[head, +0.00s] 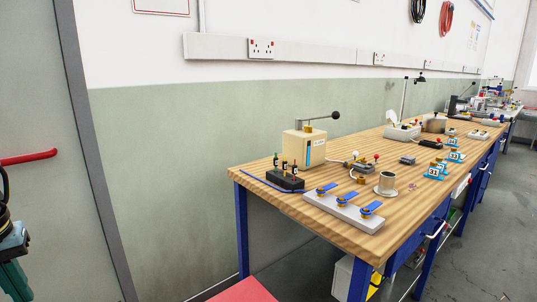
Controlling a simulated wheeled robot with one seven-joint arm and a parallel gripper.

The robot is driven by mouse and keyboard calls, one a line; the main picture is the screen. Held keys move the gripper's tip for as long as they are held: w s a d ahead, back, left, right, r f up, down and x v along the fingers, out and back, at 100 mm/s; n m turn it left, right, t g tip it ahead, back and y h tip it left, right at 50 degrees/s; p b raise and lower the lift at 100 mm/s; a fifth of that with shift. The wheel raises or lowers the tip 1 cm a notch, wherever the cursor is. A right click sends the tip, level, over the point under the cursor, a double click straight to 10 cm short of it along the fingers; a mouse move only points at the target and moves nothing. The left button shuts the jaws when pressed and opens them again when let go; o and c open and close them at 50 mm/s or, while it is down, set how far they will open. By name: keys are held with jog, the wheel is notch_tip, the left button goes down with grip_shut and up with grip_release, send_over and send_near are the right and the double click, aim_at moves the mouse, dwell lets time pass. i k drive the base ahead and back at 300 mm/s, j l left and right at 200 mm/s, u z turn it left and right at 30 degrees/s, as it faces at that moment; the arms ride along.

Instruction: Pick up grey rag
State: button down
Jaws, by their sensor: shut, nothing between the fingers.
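I cannot make out a grey rag anywhere in the head view. The wooden workbench (262,178) with blue legs runs from the middle of the picture away to the back right. The things on its top that I can make out are hard-looking parts and devices, and the far ones are too small to tell. My gripper is not in view.
A cream press (304,148) with a black-knobbed lever, a dark block with bottles (286,180), a pale rail with blue levers (343,212) and a metal cup (386,182) stand on the near bench end. A red surface (245,291) lies low in front. Grey floor (490,230) is clear at right.

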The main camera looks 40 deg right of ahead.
aim_at(405, 159)
jog(key=z, duration=2.2)
jog(key=l+z, duration=0.35)
jog(key=i+l+z, duration=0.25)
jog(key=l, duration=0.25)
jog(key=i+l+z, duration=0.25)
jog(key=l, duration=0.2)
jog(key=i+l+z, duration=0.25)
jog(key=l, duration=0.15)
jog(key=i+l, duration=0.2)
jog(key=i, duration=0.15)
jog(key=i+l+z, duration=0.15)
jog(key=i, duration=0.25)
jog(key=i+l+u, duration=0.15)
jog(key=i+u, duration=0.2)
jog(key=i, duration=0.95)
